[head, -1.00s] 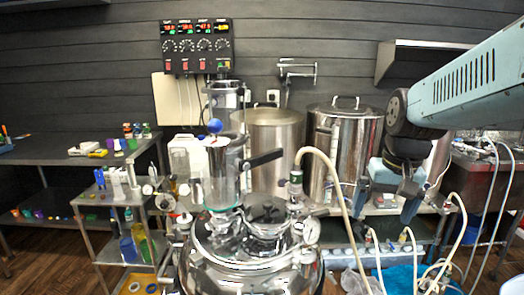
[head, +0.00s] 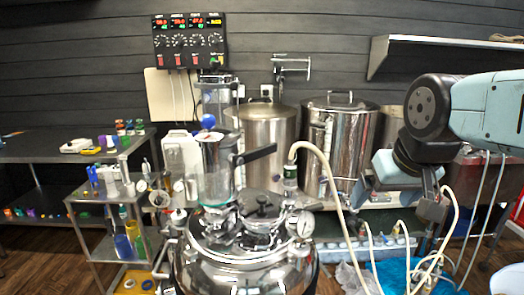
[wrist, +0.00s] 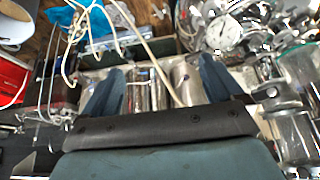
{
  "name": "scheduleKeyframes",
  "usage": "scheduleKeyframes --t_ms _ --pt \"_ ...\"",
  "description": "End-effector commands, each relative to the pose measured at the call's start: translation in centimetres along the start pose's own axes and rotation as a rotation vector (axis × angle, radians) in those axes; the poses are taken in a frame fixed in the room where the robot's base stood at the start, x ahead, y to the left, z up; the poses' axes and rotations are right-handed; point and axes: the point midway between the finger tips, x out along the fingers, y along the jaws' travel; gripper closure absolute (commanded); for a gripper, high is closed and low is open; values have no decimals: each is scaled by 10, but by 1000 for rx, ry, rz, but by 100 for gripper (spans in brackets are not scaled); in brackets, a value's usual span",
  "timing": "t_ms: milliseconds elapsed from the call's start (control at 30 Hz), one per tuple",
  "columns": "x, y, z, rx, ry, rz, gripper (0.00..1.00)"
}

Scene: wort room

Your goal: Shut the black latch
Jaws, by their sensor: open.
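A black lever (head: 255,154), which may be the black latch, juts out to the right and slightly up from the clear cylinder (head: 217,170) on the steel vessel (head: 245,262). A small black knob (head: 262,202) sits on the vessel's lid. I cannot tell for certain which part is the latch. My gripper (head: 396,196) is open and empty, well to the right of the vessel and lever, pointing down. Vessel fittings and a gauge (wrist: 225,34) show at the right there.
A pale hose (head: 325,165) arches up from the vessel between it and my gripper. Steel pots (head: 340,145) stand behind. A pressure gauge (head: 305,224) sticks out on the vessel's right. Hoses and a blue sheet (head: 395,275) lie at lower right. A small cart (head: 105,248) stands left.

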Motion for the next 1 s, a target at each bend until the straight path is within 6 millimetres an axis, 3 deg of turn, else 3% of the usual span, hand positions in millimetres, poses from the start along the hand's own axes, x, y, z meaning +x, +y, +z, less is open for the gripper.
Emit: scheduleKeyframes --t_ms 267,900,1000 --pt "15 -2 -3 46 -86 -6 34" --pt "83 -9 -8 286 -482 -75 95" --pt "93 -10 -8 326 -542 -90 100"
